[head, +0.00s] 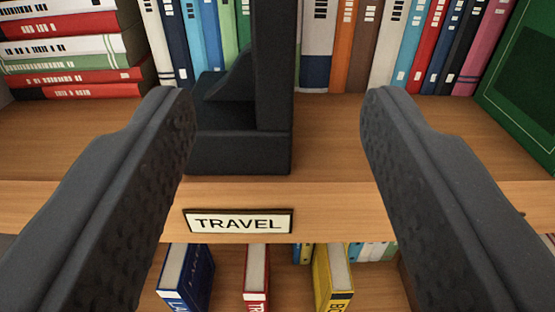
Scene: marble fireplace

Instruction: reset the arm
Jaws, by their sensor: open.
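My gripper (278,110) is open in the head view, with one dark finger at the left and one at the right. Nothing is held between the fingers. Through the gap I see a black bookend (240,150) standing on the wooden shelf (330,145). The left finger overlaps the bookend's left edge in the picture; I cannot tell whether they touch.
Upright books (365,45) line the back of the shelf. A stack of lying books (70,50) is at the left, and a green board or book (525,80) leans at the right. A TRAVEL label (238,221) is on the shelf edge. Books (335,275) stand on the shelf below.

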